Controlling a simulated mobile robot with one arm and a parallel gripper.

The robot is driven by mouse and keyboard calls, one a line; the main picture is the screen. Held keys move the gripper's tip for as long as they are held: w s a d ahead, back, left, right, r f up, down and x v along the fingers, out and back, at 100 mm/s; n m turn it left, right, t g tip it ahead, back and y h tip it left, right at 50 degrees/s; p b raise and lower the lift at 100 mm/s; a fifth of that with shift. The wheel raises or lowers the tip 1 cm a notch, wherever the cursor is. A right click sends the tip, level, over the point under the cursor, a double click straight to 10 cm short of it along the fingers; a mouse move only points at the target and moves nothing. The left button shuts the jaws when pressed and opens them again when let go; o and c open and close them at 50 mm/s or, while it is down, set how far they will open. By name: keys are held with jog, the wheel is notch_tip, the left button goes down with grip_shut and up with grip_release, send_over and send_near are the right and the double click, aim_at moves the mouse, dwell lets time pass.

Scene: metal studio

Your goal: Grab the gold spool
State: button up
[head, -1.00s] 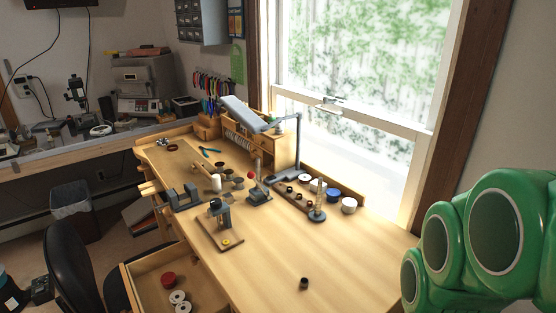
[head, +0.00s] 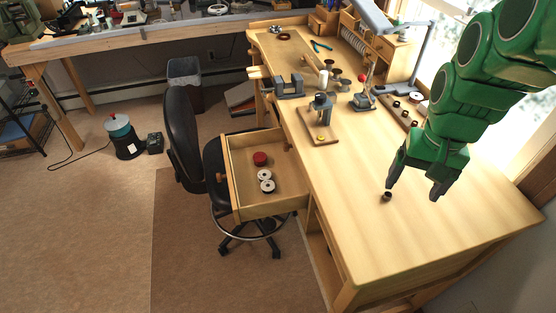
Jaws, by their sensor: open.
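My gripper (head: 412,189) is green with dark fingers, open and empty, pointing down over the right part of the wooden workbench (head: 400,250). A small, dark brown, spool-like thing (head: 387,196) stands on the bench top just below the left fingertip, not between the fingers; whether they touch is unclear. A small yellow-gold round thing (head: 321,139) lies on a wooden board by a grey tool, left of and farther back than my gripper. At this size I cannot tell which of these is the gold spool.
An open drawer (head: 283,211) holds a red spool (head: 260,158) and two white ones. A vise (head: 289,86) and a tray with small brown pieces (head: 399,105) stand farther back. A black chair (head: 185,138) is at the left.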

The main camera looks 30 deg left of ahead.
jog(key=w+a+f+n, duration=0.1)
jog(key=w+a, duration=0.4)
jog(key=a, duration=0.4)
jog(key=w+a+f+n, duration=0.1)
jog(key=w+a, duration=0.4)
jog(key=a, duration=0.3)
jog(key=n, duration=0.1)
send_over(264, 172)
jog(key=d, duration=0.1)
notch_tip(264, 172, down, 24)
jog(key=shift+s+a+f, duration=0.1)
jog(key=shift+s+f, duration=0.1)
jog(key=shift+f, duration=1.8)
jog(key=shift+s+a+f, duration=0.1)
jog(key=shift+s+f, duration=0.1)
jog(key=shift+f, duration=1.75)
jog(key=c, duration=1.1)
